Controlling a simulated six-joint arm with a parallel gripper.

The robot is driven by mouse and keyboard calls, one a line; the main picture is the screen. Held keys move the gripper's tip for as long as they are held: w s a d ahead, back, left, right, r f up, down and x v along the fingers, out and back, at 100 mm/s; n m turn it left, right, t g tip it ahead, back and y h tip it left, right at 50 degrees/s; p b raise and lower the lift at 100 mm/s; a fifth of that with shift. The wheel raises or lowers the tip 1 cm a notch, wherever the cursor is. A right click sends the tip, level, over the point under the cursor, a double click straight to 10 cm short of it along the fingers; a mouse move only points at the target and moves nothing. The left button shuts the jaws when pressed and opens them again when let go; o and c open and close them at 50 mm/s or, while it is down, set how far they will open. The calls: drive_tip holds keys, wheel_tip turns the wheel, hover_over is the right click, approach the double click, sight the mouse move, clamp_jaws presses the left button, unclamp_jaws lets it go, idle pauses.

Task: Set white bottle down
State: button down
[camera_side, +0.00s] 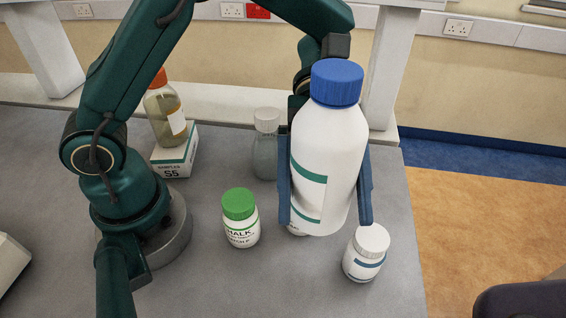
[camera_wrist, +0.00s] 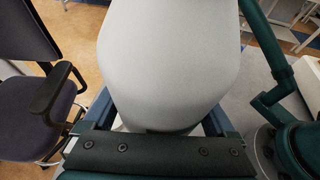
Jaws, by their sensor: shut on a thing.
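The white bottle (camera_side: 325,160) has a blue cap and teal label bands, and it is large in the side view. My gripper (camera_side: 325,205) is shut on it, with one blue finger on each side of its body. The bottle leans slightly in the side view. Its base is near the grey bench top (camera_side: 190,285), and I cannot tell whether it touches. In the wrist view the bottle (camera_wrist: 168,60) fills the middle between the fingers of my gripper (camera_wrist: 160,125), and its cap does not show there.
A small white-capped bottle (camera_side: 366,253) stands close to the right finger. A green-capped chalk bottle (camera_side: 240,222) stands to the left. A grey bottle (camera_side: 265,150) is behind. An orange-capped bottle (camera_side: 167,118) stands on a box (camera_side: 175,155). The bench's right edge is close.

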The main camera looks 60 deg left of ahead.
drive_tip(key=shift+s+d+f, duration=1.1)
drive_tip(key=shift+d+f, duration=0.4)
drive_tip(key=shift+f, duration=0.3)
drive_tip(key=shift+s+d+f, duration=1.15)
drive_tip(key=shift+d+f, duration=0.35)
drive_tip(key=shift+f, duration=0.25)
drive_tip(key=shift+s+d+f, duration=1.1)
drive_tip(key=shift+d+f, duration=0.4)
drive_tip(key=shift+f, duration=0.3)
unclamp_jaws()
drive_tip(key=shift+f, duration=0.15)
